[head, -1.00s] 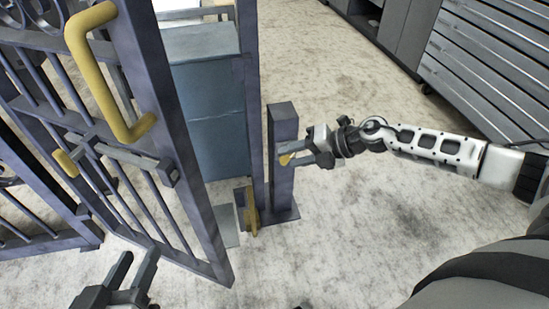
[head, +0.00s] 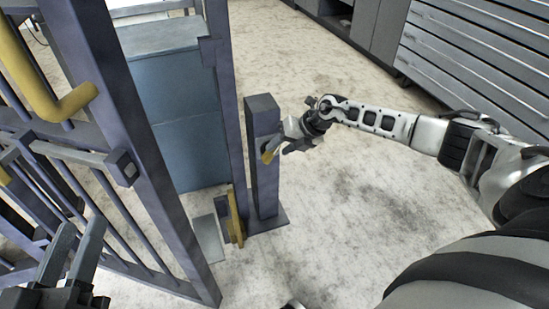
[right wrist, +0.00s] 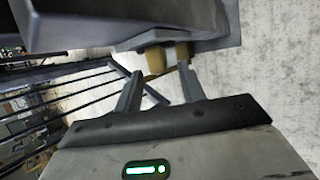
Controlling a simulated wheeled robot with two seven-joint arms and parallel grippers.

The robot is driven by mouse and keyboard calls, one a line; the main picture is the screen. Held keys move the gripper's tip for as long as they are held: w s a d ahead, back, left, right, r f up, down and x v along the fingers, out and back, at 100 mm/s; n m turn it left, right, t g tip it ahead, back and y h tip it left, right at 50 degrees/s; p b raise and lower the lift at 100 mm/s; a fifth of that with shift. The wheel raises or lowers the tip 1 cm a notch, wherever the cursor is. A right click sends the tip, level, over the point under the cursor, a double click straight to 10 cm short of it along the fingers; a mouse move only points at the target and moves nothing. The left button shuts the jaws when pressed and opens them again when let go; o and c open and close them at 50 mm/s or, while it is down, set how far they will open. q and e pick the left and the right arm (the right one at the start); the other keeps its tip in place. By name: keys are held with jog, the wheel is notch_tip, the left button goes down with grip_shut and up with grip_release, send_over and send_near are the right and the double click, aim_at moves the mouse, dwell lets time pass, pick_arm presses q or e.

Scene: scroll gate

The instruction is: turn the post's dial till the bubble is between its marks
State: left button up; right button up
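The dark purple post (head: 262,185) stands upright on a floor plate right of the gate. A small yellow dial (head: 267,156) shows on its side, partly covered by my right gripper (head: 277,149). In the right wrist view the fingers of that gripper (right wrist: 160,72) are apart, with a yellow piece (right wrist: 155,61), likely the dial, just beyond and between their tips. I cannot tell whether they touch it. No bubble or marks can be made out on the post. My left gripper (head: 77,235) is open and empty at the lower left, in front of the gate.
The barred gate (head: 150,150) with a yellow handle (head: 45,90) fills the left. A yellow part (head: 236,218) sits low beside the post. A blue-grey cabinet (head: 185,110) stands behind, drawers (head: 480,60) at upper right. The floor right of the post is clear.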

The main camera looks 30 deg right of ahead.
aim_at(276, 150)
jog(key=b+x, duration=0.1)
jog(key=x, duration=0.1)
jog(key=shift+w+a+f, duration=0.1)
jog(key=shift+f, duration=0.15)
jog(key=shift+w+a+f, duration=0.2)
jog(key=shift+f, duration=0.05)
pick_arm(q)
jog(key=r, duration=0.1)
jog(key=r+m+t, duration=0.1)
jog(key=r+m+t+h, duration=0.1)
jog(key=shift+w+a+r, duration=0.1)
jog(key=shift+w+a, duration=0.1)
jog(key=shift+w, duration=0.15)
pick_arm(e)
grip_shut()
pick_arm(q)
jog(key=shift+r, duration=0.1)
pick_arm(e)
jog(key=shift+r, duration=0.1)
